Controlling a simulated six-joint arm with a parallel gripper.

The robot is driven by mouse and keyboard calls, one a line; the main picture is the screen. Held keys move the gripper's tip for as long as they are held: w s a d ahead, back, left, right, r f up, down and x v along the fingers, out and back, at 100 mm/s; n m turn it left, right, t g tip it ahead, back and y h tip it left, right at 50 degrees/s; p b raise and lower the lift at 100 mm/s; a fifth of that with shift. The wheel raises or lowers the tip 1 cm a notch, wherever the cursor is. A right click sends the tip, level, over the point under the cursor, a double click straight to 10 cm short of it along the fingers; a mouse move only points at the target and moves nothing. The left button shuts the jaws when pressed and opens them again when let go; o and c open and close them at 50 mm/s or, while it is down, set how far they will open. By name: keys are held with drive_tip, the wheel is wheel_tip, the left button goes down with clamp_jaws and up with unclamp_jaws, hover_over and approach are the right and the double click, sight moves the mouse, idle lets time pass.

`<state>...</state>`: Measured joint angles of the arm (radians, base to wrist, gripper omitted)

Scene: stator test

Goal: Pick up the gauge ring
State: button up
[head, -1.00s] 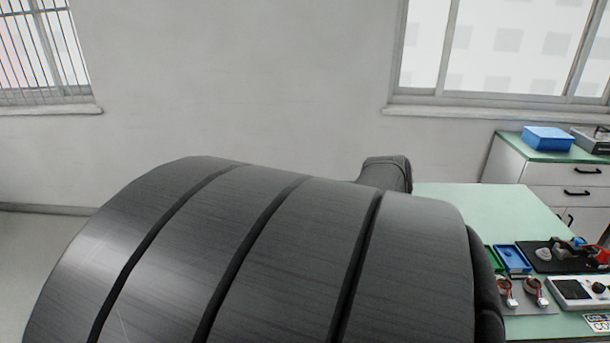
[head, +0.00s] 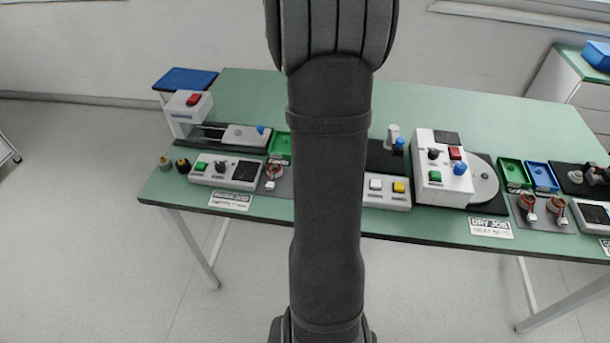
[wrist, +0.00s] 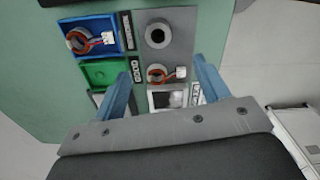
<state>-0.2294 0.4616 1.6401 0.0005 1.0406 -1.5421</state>
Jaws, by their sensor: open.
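A dark grey ring with a dark hole (wrist: 157,37), which looks like the gauge ring, lies on a grey pad (wrist: 178,50) in the wrist view. My gripper (wrist: 166,60) is open, with its two blue fingers apart and nothing held between them. The ring appears just beyond the fingertips, between their lines. A copper-wound stator with a white connector (wrist: 157,74) lies on the same pad, nearer than the ring. In the head view my arm covers the middle of the bench; my gripper and the ring cannot be made out there.
A blue tray (wrist: 72,27) holding another stator and an empty green tray (wrist: 101,74) sit left of the pad. The bench (head: 255,95) also carries a console (head: 228,168), a white test box (head: 440,150) and more stators (head: 527,203). The bench's back is clear.

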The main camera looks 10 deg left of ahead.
wheel_tip(320, 180, down, 13)
drive_tip(key=shift+w+d+r, duration=0.15)
idle(0.4)
drive_tip(key=c, duration=1.3)
drive_tip(key=shift+r, duration=0.1)
